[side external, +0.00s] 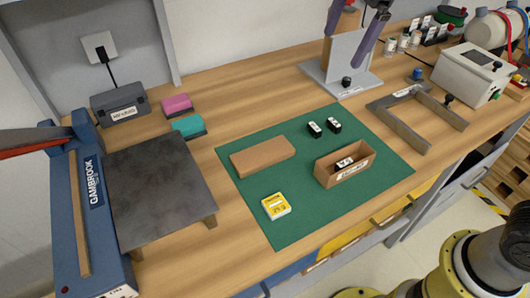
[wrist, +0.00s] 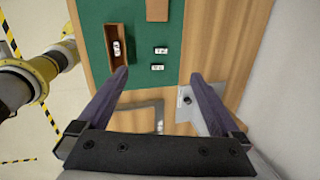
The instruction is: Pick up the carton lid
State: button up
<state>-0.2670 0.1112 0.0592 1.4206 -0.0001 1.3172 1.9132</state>
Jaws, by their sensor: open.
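The carton lid (side external: 262,157), a flat brown cardboard piece, lies on the left part of the green mat (side external: 300,205). Part of the lid also shows at the top edge of the wrist view (wrist: 157,10). The open brown carton (side external: 330,175) stands on the mat to the right of the lid, with a small black-and-white item (side external: 345,162) inside. It also shows in the wrist view (wrist: 109,44). My gripper (side external: 346,44) is open and empty, high above the back of the bench and apart from the lid. Its two fingers are spread in the wrist view (wrist: 158,74).
Two black-and-white items (side external: 324,127) stand behind the carton, and a yellow box (side external: 275,206) lies at the mat's front left. A grey stand (side external: 340,75) and a metal U-shaped frame (side external: 432,132) are at right. A dark plate (side external: 158,195) stands at left.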

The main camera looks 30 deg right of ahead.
jog(key=w+a+f+g, duration=0.1)
jog(key=w+a+f, duration=0.4)
jog(key=a, duration=0.1)
jog(key=g, duration=0.2)
send_over(268, 150)
jog(key=shift+n+h, duration=0.3)
jog(key=shift+n, duration=0.1)
notch_tip(268, 150, down, 16)
jog(key=shift+w+d+f, duration=0.1)
jog(key=shift+f, duration=3.1)
jog(key=c, duration=1.2)
jog(key=shift+r, duration=0.1)
